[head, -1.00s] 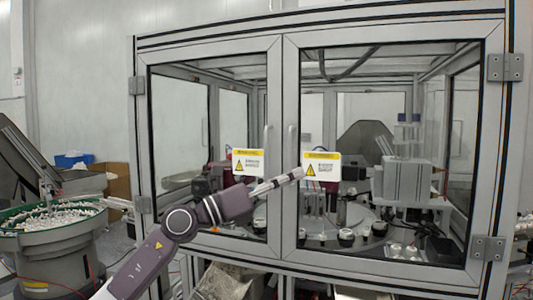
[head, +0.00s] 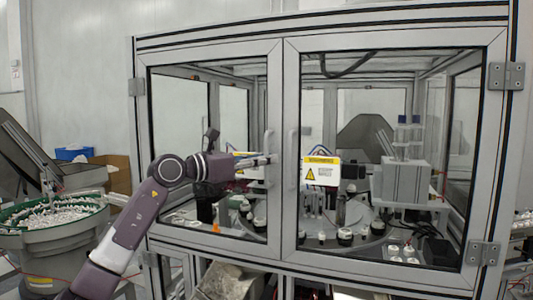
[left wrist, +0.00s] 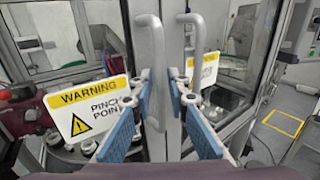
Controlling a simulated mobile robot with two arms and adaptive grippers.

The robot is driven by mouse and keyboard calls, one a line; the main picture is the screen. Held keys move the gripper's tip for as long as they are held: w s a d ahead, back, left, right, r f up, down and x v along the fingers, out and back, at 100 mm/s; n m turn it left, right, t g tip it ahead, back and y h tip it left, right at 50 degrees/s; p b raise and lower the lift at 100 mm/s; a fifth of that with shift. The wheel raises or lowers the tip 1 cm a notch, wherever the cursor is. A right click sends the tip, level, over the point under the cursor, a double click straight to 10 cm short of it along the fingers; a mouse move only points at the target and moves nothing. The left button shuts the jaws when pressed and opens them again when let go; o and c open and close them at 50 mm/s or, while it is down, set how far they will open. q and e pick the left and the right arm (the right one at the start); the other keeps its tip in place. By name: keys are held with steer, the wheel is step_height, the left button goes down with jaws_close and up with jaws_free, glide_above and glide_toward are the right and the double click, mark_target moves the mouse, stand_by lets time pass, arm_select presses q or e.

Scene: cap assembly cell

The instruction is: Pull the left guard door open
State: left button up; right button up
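The left guard door (head: 274,210) is a grey-framed glazed door, closed beside the right door (head: 292,220). Its upright grey handle (head: 267,141) is near its right edge; the handle (left wrist: 152,45) is also in the left wrist view. My left gripper (head: 270,160) is at the handle's lower part. In the left wrist view, its blue-padded fingers (left wrist: 161,92) are apart, with the handle's lower part showing between them. I see no clear grip on it. My right gripper is not in view.
The right door's handle (head: 292,145) stands close beside the left one. The right door bears another warning sign (head: 321,171). A round parts feeder (head: 45,245) stands left of the cell. A yellow floor marking (left wrist: 284,122) lies on bare floor.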

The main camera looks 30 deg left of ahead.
arm_select(q)
steer(key=shift+w, duration=0.2)
steer(key=shift+c, duration=0.2)
jaws_close()
steer(key=shift+f, duration=0.1)
